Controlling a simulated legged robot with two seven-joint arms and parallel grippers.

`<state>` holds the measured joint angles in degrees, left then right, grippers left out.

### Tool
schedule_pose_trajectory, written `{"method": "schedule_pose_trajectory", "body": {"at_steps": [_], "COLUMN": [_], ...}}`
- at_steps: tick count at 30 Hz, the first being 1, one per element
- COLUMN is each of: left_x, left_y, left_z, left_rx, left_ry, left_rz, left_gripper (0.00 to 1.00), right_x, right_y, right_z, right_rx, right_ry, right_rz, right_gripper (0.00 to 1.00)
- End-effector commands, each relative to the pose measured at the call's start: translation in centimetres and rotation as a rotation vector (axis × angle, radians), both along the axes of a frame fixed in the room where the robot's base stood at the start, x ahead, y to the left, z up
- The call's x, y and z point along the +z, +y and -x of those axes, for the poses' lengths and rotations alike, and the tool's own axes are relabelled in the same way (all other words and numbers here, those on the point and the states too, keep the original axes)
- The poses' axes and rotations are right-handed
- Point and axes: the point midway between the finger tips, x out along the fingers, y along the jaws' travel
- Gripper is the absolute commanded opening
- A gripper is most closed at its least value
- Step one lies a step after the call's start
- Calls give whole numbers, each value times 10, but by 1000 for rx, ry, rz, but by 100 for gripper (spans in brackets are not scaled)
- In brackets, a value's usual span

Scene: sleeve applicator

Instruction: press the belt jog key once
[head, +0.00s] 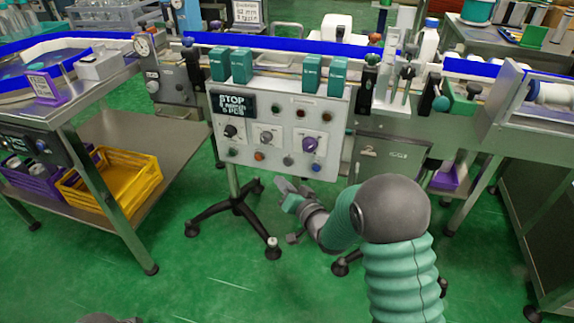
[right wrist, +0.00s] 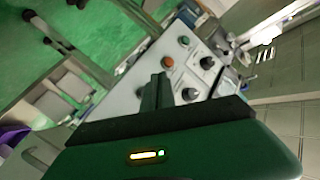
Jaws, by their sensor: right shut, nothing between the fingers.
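The control panel (head: 272,128) is a pale upright plate on a stand with a black display reading STOP. It carries three knobs, small lamps and a bottom row of round buttons, one of them an orange button (head: 259,156). Labels are too small to tell which is the belt jog key. My right gripper (head: 284,190) is shut and empty, below the panel's lower edge and apart from it in the head view. In the right wrist view its shut fingers (right wrist: 157,92) overlap the panel (right wrist: 128,98), near the orange button (right wrist: 167,62).
Several green cartons (head: 241,66) stand on the conveyor behind the panel. A steel table (head: 65,92) with a yellow crate (head: 147,183) below is on the left. A grey box (head: 385,158) is right of the panel. The green floor in front is open.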

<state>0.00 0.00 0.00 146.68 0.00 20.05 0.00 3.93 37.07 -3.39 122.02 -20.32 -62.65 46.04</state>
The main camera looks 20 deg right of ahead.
Motion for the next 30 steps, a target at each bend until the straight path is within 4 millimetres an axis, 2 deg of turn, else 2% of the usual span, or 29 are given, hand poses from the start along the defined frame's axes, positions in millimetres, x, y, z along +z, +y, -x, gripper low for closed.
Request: {"method": "schedule_pose_trajectory", "body": {"at_steps": [6, 10, 30], "left_x": [1, 2, 2], "left_y": [0, 0, 0], "left_z": [0, 0, 0], "left_rx": [0, 0, 0], "left_ry": [0, 0, 0], "left_rz": [0, 0, 0], "left_gripper": [0, 0, 0], "right_x": [0, 0, 0], "right_y": [-17, -22, -23], "right_z": [-24, -31, -34], "right_rx": [-2, -1, 0], "right_ry": [1, 1, 1], "right_rz": [0, 0, 0], "right_gripper": [0, 0, 0]}}
